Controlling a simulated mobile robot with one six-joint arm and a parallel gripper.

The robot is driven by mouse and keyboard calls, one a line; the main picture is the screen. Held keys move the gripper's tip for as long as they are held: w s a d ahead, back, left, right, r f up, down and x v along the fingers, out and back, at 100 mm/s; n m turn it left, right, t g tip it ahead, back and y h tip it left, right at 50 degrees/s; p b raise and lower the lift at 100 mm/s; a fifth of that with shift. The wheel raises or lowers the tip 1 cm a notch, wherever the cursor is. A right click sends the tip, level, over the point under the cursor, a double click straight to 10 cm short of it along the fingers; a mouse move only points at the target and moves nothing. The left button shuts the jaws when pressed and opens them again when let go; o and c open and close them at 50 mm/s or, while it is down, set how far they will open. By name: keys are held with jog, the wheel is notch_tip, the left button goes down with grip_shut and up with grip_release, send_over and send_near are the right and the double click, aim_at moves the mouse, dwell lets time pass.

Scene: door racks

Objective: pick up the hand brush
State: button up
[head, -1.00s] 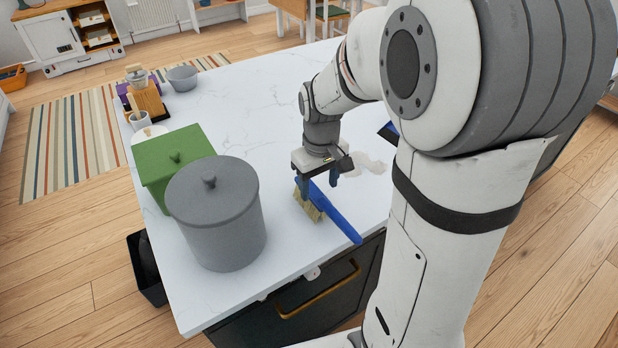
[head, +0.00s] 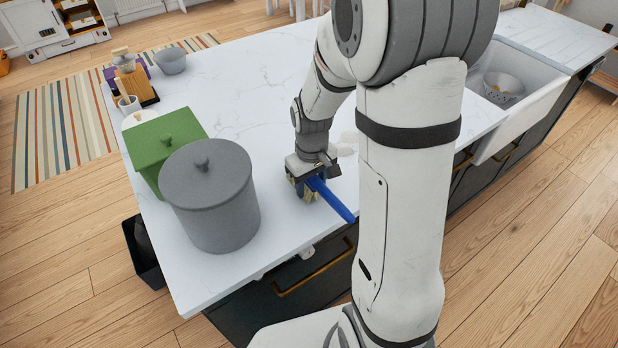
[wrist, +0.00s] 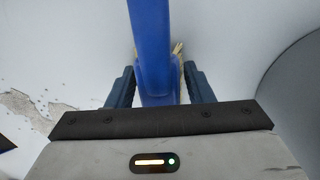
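The hand brush (head: 332,200) has a blue handle and tan bristles. In the head view it lies near the front edge of the white counter, its handle pointing toward the edge. My gripper (head: 307,182) is down at the bristle end and partly hides it. In the wrist view the blue brush (wrist: 155,55) runs between the two dark fingers of my gripper (wrist: 160,76), one on each side. Narrow gaps seem to show beside it, so the fingers look open around it. A bit of tan bristle shows at its right side.
A grey lidded pot (head: 212,200) and a green lidded box (head: 160,150) stand left of my gripper on the counter (head: 235,95). A wooden holder with utensils (head: 137,85) and a grey bowl (head: 171,61) are farther back. A sink (head: 520,95) is at the right.

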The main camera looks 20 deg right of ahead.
jog(key=c, duration=0.9)
jog(key=shift+r, duration=0.1)
jog(key=shift+c, duration=0.2)
